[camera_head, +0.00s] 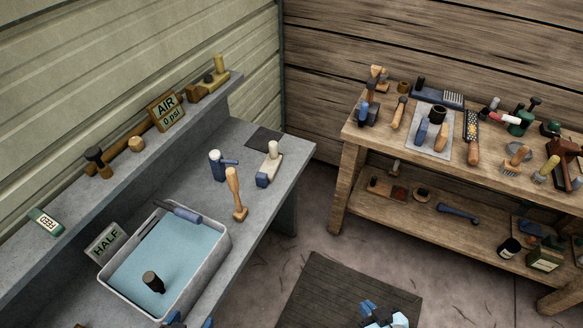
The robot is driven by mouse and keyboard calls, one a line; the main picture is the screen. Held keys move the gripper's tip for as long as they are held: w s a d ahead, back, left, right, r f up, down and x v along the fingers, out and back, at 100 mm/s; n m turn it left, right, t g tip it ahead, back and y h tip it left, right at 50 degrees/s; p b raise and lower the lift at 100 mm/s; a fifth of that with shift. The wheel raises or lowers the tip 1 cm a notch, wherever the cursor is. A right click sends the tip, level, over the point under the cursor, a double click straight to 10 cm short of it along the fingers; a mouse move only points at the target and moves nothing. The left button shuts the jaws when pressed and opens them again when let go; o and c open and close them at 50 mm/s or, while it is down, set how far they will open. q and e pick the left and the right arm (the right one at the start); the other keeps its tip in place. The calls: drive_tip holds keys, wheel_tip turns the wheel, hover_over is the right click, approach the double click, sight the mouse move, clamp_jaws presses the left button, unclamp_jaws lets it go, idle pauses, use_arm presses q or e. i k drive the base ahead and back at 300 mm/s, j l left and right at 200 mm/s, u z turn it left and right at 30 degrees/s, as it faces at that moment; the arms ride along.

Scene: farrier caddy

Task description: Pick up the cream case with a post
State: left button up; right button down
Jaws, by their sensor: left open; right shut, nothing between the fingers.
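The cream case with a post (272,165) stands on the grey bench at the left. It has a pale round-topped post standing up from it and a blue block at its near end. My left gripper (190,322) shows only as blue fingertips at the bottom edge, next to the tub. It is open, apart from the case and nearer to me. My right gripper (385,314), white and blue, is at the bottom over the dark floor mat. It is shut and empty, well away from the case.
A wooden-handled tool (236,195) and a blue-and-white tool (219,165) stand close left of the case. A dark flat pad (264,138) lies behind it. A water tub (218,262) fills the near bench. The wooden workbench (352,158) at right is crowded with tools.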

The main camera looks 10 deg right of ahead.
sight(271, 164)
drive_tip(key=i+l, duration=0.5)
drive_tip(key=l, duration=0.25)
drive_tip(key=i+l, duration=0.25)
drive_tip(key=l+u, duration=0.15)
drive_tip(key=u, duration=0.3)
drive_tip(key=i+l+u, duration=0.1)
drive_tip(key=u, duration=0.35)
drive_tip(key=l+u, duration=0.4)
drive_tip(key=j+u, duration=0.1)
drive_tip(key=u, duration=0.4)
